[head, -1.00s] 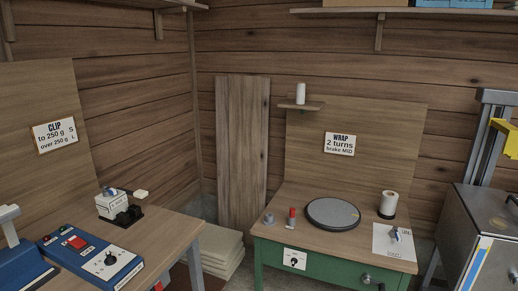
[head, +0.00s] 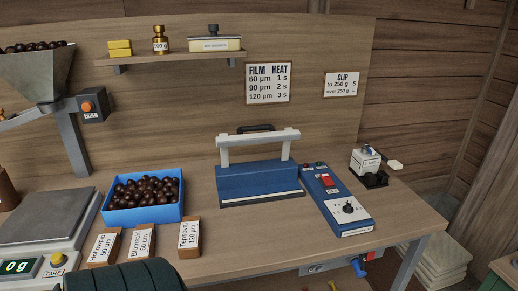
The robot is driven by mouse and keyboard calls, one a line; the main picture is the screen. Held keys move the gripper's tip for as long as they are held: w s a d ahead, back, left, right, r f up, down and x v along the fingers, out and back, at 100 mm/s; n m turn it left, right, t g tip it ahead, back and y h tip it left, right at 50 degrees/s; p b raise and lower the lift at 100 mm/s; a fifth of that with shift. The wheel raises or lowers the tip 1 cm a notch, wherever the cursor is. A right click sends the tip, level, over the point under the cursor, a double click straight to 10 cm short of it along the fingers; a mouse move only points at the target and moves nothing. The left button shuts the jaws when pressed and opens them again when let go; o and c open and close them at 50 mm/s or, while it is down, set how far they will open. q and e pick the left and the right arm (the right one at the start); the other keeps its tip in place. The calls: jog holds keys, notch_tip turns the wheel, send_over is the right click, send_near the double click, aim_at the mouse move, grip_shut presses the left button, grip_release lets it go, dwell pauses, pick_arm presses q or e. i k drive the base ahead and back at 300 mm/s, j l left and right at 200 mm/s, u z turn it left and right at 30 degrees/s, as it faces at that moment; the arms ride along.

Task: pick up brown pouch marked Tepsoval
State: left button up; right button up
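The brown pouch marked Tepsoval (head: 189,238) stands on the wooden bench, the rightmost of three similar brown pouches near the front edge. Its white label also reads 120 µm. The pouch marked Blomvall (head: 138,245) is to its left, and the pouch marked Hollowey (head: 103,248) is left of that. Neither of my grippers shows in the head view.
A blue crate of chestnuts (head: 144,213) stands behind the pouches. A scale (head: 45,222) is at the left. A blue sealer (head: 258,182) and a control box (head: 337,203) stand to the right. A dark rounded object (head: 125,277) partly covers the front edge.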

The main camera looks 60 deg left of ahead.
aim_at(189, 247)
jog(key=u, duration=2.3)
jog(key=i+l+u, duration=0.1)
jog(key=l+u, duration=0.2)
jog(key=l, duration=0.6)
jog(key=l+u, duration=0.3)
jog(key=l, duration=0.65)
jog(key=i, duration=0.05)
